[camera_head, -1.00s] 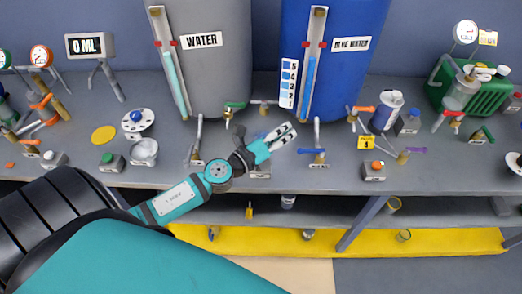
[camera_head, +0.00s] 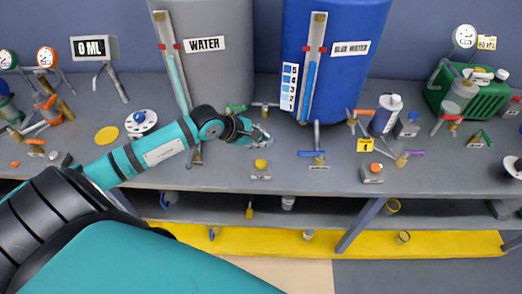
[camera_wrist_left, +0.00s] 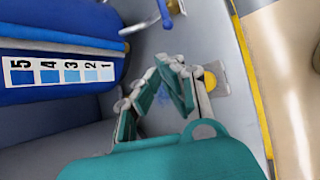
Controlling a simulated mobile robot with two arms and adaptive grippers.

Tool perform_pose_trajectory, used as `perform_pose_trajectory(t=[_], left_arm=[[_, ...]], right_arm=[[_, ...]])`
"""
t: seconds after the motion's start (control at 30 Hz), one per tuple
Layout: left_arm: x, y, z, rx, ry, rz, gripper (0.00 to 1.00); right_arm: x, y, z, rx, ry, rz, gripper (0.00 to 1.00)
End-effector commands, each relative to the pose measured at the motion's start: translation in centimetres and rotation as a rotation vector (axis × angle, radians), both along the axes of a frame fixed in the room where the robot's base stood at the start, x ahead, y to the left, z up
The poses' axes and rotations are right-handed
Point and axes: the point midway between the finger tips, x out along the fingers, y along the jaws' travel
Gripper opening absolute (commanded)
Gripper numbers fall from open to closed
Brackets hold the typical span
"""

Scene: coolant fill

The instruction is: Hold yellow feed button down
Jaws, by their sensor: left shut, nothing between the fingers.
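The yellow feed button (camera_head: 261,162) sits on a small grey box near the front of the bench, below the gap between the two tanks. It also shows in the left wrist view (camera_wrist_left: 210,80), just right of the fingers and partly behind them. My left gripper (camera_head: 265,139) is shut and empty, just behind the button in the head view. A gap shows between the fingers and the button there, so they look apart. The gripper's height above the bench is hard to tell. It also shows in the left wrist view (camera_wrist_left: 172,66). My right gripper is not in view.
A grey water tank (camera_head: 215,70) and a blue water tank (camera_head: 350,65) stand behind. A display (camera_head: 94,48) reads 0 ML. A blue-handled valve (camera_head: 313,153) stands right of the button, and another button box (camera_head: 373,174) with an orange top farther right.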

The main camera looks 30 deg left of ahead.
Motion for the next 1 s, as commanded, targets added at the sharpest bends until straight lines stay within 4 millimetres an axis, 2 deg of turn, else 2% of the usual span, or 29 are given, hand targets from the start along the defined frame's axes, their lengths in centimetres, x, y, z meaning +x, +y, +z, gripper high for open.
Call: perform_pose_trajectory(t=[0.17,0.33,0.73,0.8,1.0], left_arm=[[0.0,0.0,-0.2,-0.002,0.001,0.0,0.0],[0.0,-0.1,-1.3,-0.004,0.002,0.001,0.0],[-0.1,-0.1,-6.8,-0.005,0.002,0.001,0.0],[0.0,-0.1,-7.9,-0.004,0.001,0.001,0.0],[0.0,-0.1,-8.9,-0.004,-0.001,0.001,0.0]], right_arm=[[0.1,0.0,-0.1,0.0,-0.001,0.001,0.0],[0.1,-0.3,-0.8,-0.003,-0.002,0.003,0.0],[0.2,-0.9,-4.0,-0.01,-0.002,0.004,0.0],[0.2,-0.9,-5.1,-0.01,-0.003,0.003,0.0],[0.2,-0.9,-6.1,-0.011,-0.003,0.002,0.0]])
